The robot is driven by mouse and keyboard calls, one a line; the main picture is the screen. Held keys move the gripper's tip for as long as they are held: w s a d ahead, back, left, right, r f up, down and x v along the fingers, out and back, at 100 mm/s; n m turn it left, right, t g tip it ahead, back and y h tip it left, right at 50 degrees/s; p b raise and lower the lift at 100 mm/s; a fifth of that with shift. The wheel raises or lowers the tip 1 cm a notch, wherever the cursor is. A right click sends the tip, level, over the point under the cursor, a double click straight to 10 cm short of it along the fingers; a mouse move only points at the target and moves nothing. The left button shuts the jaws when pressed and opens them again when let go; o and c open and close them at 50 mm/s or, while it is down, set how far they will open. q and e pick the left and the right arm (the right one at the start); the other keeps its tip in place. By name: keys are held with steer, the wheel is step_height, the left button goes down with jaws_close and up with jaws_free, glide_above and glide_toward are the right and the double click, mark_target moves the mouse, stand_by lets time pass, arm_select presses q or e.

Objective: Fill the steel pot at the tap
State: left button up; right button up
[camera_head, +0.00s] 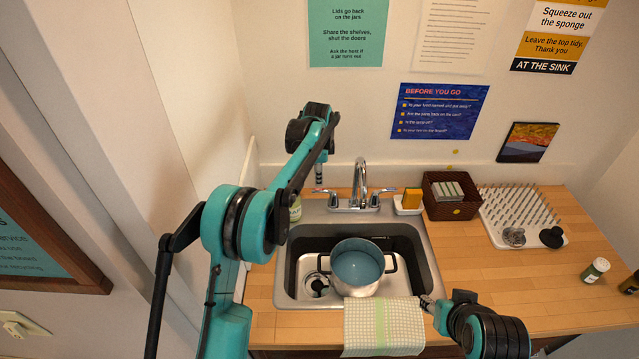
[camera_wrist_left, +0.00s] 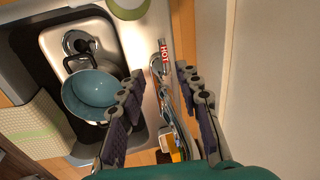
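The steel pot (camera_head: 357,287) stands upright in the sink, below the tap (camera_head: 360,186). Its inside looks blue; I cannot tell whether that is water. It also shows in the left wrist view (camera_wrist_left: 90,95). No stream shows at the spout. My left gripper (camera_head: 319,178) points down at the tap's left handle. In the left wrist view its fingers are apart, with the handle marked HOT (camera_wrist_left: 163,48) ahead of the gap between them (camera_wrist_left: 161,72). My right gripper (camera_head: 428,302) is low beside the towel at the sink's front right; its fingers are too small to read.
The sink (camera_head: 424,262) is set in a wooden counter (camera_head: 480,272). A checked towel (camera_head: 384,328) hangs over its front edge. A sponge (camera_head: 412,198), a brown basket (camera_head: 452,210) and a drying rack (camera_head: 510,230) stand right of the tap. A wall is close at left.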

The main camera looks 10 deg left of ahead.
mark_target(319, 191)
arm_select(q)
steer(key=shift+m, duration=0.3)
steer(key=x, duration=0.9)
steer(key=shift+w+d+f+b, duration=0.1)
steer(key=shift+w+f+b, duration=0.05)
steer(key=shift+w+b, duration=0.2)
steer(key=shift+c, duration=0.2)
jaws_close()
